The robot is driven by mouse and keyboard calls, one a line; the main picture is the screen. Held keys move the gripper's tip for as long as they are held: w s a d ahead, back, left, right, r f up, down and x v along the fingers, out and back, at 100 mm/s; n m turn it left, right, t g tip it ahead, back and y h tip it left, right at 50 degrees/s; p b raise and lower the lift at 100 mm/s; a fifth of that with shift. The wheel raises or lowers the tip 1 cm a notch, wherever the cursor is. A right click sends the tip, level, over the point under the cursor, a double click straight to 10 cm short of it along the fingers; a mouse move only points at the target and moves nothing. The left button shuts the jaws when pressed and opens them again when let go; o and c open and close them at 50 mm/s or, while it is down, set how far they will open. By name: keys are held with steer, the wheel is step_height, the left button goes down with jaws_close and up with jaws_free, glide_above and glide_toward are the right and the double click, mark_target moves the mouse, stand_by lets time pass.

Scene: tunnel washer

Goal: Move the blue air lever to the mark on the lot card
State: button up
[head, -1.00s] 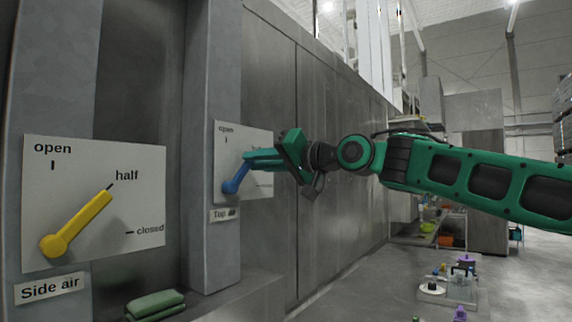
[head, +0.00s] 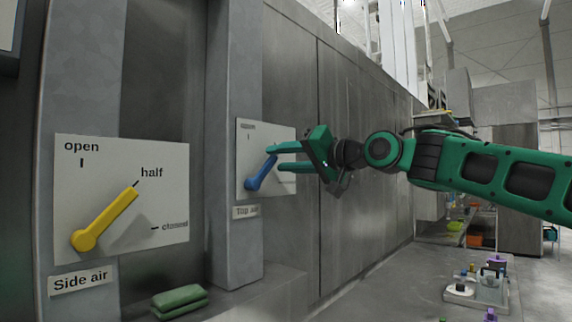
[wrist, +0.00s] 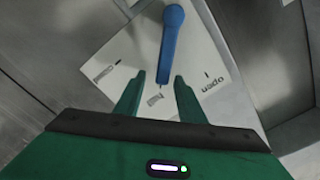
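The blue air lever (head: 260,174) sits on the white "Top air" plate (head: 246,140) on the second pillar. It tilts up and right, and its free end points about at the half mark. In the wrist view the lever (wrist: 170,45) runs from its pivot down to a tip near the "half" label. My gripper (head: 276,158) is open at the lever's free end. In the wrist view my gripper (wrist: 159,76) has a finger on each side of the tip, with gaps showing on both sides. No readable lot card is in view.
A yellow lever (head: 105,220) on the nearer "Side air" plate (head: 70,200) points at half. Green folded cloths (head: 180,300) lie on the ledge below. A white panel corner (head: 6,25) shows at top left, unreadable. The floor at right holds several small items.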

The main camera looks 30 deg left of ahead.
steer(key=s+d, duration=0.1)
steer(key=d, duration=0.9)
steer(key=shift+s+d, duration=0.35)
steer(key=shift+s, duration=0.05)
